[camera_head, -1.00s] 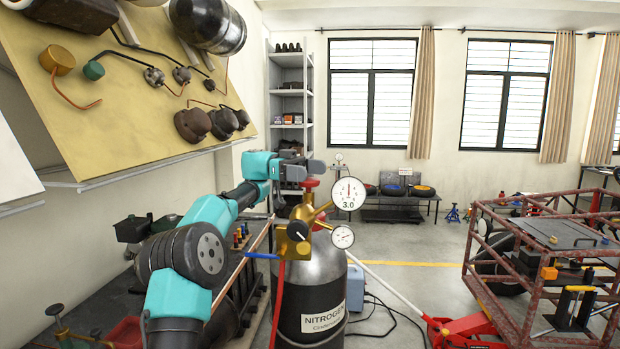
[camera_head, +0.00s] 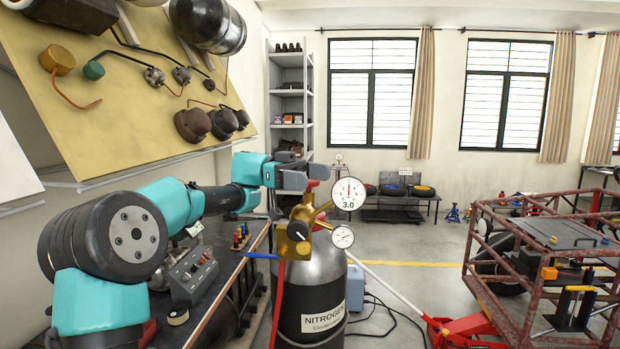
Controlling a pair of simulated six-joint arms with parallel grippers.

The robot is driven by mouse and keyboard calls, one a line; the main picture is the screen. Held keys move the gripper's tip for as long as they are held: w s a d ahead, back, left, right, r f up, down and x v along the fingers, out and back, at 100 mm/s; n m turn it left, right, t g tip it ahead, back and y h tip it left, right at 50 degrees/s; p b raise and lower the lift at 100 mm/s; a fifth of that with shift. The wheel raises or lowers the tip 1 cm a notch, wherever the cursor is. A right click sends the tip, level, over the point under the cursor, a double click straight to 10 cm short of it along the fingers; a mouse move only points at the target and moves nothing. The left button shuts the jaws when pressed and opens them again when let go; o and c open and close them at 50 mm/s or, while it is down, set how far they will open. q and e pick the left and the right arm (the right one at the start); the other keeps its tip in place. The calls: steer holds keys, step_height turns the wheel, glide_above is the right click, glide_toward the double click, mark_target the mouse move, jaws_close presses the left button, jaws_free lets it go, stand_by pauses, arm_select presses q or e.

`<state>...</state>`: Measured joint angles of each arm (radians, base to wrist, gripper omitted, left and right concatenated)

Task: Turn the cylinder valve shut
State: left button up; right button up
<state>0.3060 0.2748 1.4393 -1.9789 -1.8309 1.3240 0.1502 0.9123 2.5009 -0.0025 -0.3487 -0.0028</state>
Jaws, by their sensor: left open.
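The nitrogen cylinder (camera_head: 312,292) is a dark grey upright bottle with a white label, in the middle of the head view. Its red valve knob (camera_head: 311,184) sits on top, partly hidden by my gripper. A brass regulator (camera_head: 296,236) with two white dial gauges (camera_head: 349,194) is fixed to the valve. My left gripper (camera_head: 308,174) is open, with its grey fingers at the knob's height or just above it. I cannot tell whether the fingers touch the knob or stand around it. My right gripper is not in view.
A blue hose (camera_head: 262,256) and a red hose (camera_head: 278,305) lead from the regulator. A workbench with a grey switch box (camera_head: 193,277) stands on the left. A red tubular chassis frame (camera_head: 492,292) stands on the right. The floor between is partly clear.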

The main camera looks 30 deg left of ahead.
arm_select(q)
steer(key=shift+s+d, duration=0.3)
steer(key=shift+s, duration=0.2)
steer(key=w+a+f+n+t+y, duration=0.1)
steer(key=a+n+t, duration=0.3)
steer(key=a, duration=0.6)
steer(key=a+f+n+t+y, duration=0.4)
steer(key=a+n+t, duration=0.1)
steer(key=a+t, duration=0.4)
steer(key=shift+w+a, duration=0.4)
steer(key=shift+a, duration=0.6)
steer(key=x, duration=1.7)
steer(key=shift+w+d+r, duration=0.1)
steer(key=shift+w+d, duration=0.05)
steer(key=shift+d, duration=0.05)
